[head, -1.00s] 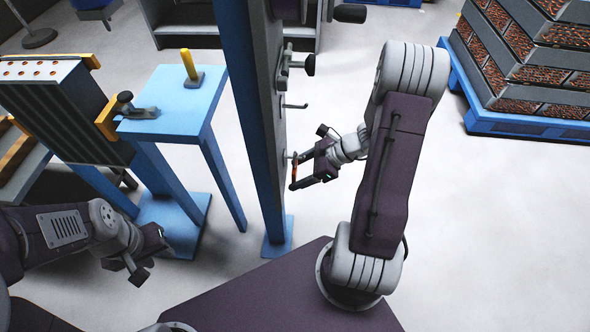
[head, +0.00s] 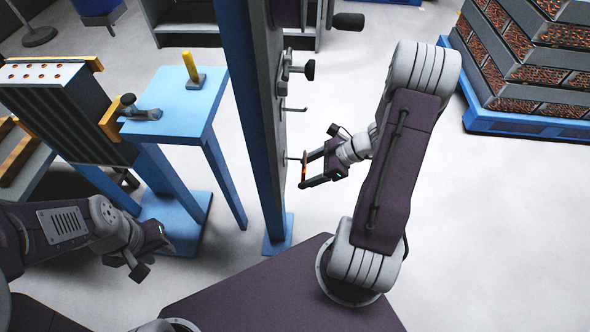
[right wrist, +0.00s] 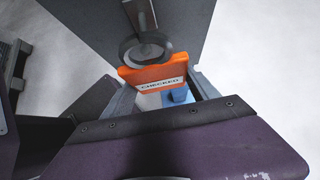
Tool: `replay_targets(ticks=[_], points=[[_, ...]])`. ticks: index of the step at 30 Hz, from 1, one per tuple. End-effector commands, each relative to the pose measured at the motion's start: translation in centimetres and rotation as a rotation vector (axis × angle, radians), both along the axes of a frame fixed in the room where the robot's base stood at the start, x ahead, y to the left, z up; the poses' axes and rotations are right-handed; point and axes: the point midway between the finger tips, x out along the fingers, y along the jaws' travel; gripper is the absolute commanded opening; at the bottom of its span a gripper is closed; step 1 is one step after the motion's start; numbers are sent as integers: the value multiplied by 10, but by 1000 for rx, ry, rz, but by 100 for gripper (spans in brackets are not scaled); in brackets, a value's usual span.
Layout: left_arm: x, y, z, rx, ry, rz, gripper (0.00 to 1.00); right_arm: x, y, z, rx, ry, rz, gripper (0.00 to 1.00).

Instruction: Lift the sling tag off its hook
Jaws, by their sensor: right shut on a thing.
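The orange sling tag, marked "CHECKED", sits between the two fingers of my right gripper in the right wrist view (right wrist: 162,77). A dark round piece on a rod, seemingly the hook (right wrist: 146,48), is just above and in front of it. In the head view my right gripper (head: 305,170) is shut on the tag, seen as a thin orange strip (head: 304,172), beside the post at the end of a short thin hook (head: 292,158). I cannot tell whether tag and hook still touch. My left gripper (head: 128,267) is low at the left, empty, its fingers apart.
The tall blue and grey post (head: 262,130) stands left of my right gripper, with another peg (head: 295,109) and a black-knobbed clamp (head: 308,70) above. A blue table (head: 175,105) is further left. A blue pallet (head: 520,122) is at right. Floor right of the gripper is clear.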

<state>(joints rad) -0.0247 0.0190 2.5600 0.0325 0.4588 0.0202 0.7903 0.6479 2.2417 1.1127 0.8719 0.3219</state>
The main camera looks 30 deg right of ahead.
Motion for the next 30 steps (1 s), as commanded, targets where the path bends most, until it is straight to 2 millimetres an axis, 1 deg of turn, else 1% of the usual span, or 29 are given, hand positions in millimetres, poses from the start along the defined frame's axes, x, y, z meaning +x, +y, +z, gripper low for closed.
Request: replay_targets(ticks=[7,17,30], points=[[0,0,7,0,0,0,36,-6,-10,4,1,0,-1,33],[0,0,10,0,0,0,36,-10,-16,4,1,-1,0,33],[0,0,31,0,0,0,36,-37,-61,6,1,0,-2,33]])
